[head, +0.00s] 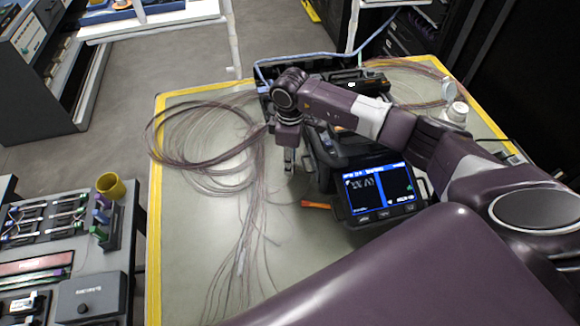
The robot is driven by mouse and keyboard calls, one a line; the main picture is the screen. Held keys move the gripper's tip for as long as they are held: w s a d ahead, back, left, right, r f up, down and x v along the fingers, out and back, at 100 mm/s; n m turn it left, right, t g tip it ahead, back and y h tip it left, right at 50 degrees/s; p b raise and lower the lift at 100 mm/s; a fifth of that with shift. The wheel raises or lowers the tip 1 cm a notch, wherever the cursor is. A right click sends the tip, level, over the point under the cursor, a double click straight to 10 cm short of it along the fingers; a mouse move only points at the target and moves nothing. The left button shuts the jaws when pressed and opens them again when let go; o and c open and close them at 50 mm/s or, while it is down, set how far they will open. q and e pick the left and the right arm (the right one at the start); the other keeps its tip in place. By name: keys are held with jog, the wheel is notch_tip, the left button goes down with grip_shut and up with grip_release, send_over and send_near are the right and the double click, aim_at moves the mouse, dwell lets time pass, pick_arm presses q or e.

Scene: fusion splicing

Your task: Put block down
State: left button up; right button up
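My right gripper (289,162) points down over the work table, just left of the fusion splicer (338,150). It shows small and from behind, partly under my wrist, so I cannot tell whether its fingers are open or shut. I cannot make out a block in it or below it. The splicer's lit blue screen (381,190) faces me. My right arm crosses over the splicer and hides part of it. My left gripper is not in view.
Loose coils of thin fibre (205,140) spread over the left of the yellow-edged table (185,262). A small orange-handled tool (316,205) lies by the screen. A white bottle (457,112) stands at the right. A side bench with tools and a yellow cup (110,187) is at the left.

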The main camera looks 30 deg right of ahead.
jog(key=shift+c, duration=0.6)
grip_shut()
jog(key=shift+r, duration=0.1)
